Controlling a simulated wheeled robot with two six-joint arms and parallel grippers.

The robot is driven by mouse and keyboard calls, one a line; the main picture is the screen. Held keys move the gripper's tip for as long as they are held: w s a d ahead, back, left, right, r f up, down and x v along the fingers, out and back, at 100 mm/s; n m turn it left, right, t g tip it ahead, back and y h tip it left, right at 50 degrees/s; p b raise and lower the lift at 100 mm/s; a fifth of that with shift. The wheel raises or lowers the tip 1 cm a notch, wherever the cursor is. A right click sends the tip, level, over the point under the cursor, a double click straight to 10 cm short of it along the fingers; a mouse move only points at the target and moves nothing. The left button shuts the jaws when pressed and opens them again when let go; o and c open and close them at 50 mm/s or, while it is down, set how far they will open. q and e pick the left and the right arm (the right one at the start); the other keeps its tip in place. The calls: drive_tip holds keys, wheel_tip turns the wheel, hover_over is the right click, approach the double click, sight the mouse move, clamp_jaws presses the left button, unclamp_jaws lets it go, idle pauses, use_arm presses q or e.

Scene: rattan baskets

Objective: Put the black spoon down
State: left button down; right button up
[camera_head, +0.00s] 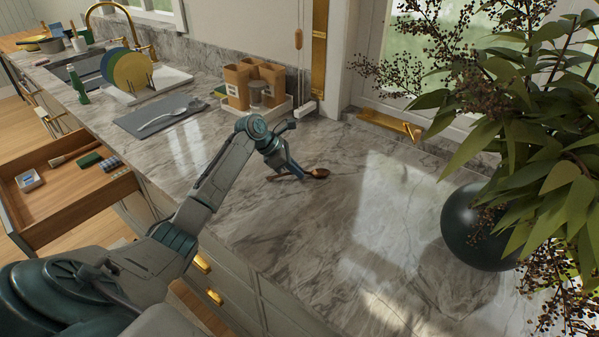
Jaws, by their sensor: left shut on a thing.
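My left gripper (297,175) reaches over the marble counter (290,220) and points down. It is shut on a spoon (319,173) that looks dark brown here, which I take as the black spoon. The bowl of the spoon sticks out to the right of the fingers, and its thin handle shows to the left. The spoon is level and at or very near the counter surface; I cannot tell if it touches. The fingers cover its middle. My right gripper is not in view.
A plant in a dark round vase (470,228) fills the right side. Wooden boxes (253,84) stand at the back, left of them a grey mat (160,117) with a pale spoon and a plate rack (146,86). An open drawer (65,190) juts out at left. The counter centre is clear.

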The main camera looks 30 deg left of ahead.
use_arm(q)
drive_tip(key=shift+r, duration=0.4)
wheel_tip(320, 180, up, 2)
drive_tip(key=shift+r+b, duration=0.15)
drive_tip(key=shift+b, duration=0.45)
drive_tip(key=s+b, duration=0.1)
drive_tip(key=s, duration=0.3)
drive_tip(key=s+d, duration=0.1)
drive_tip(key=s, duration=0.4)
drive_tip(key=s+d+r+b, duration=0.1)
drive_tip(key=s, duration=0.4)
drive_tip(key=shift+r+b, duration=0.1)
drive_tip(key=shift+b, duration=0.2)
drive_tip(key=shift+s+d+r, duration=0.1)
drive_tip(key=shift+s+d, duration=0.05)
drive_tip(key=shift+s, duration=0.3)
drive_tip(key=shift+s+d+r, duration=0.1)
drive_tip(key=shift+s, duration=0.35)
drive_tip(key=shift+a, duration=0.1)
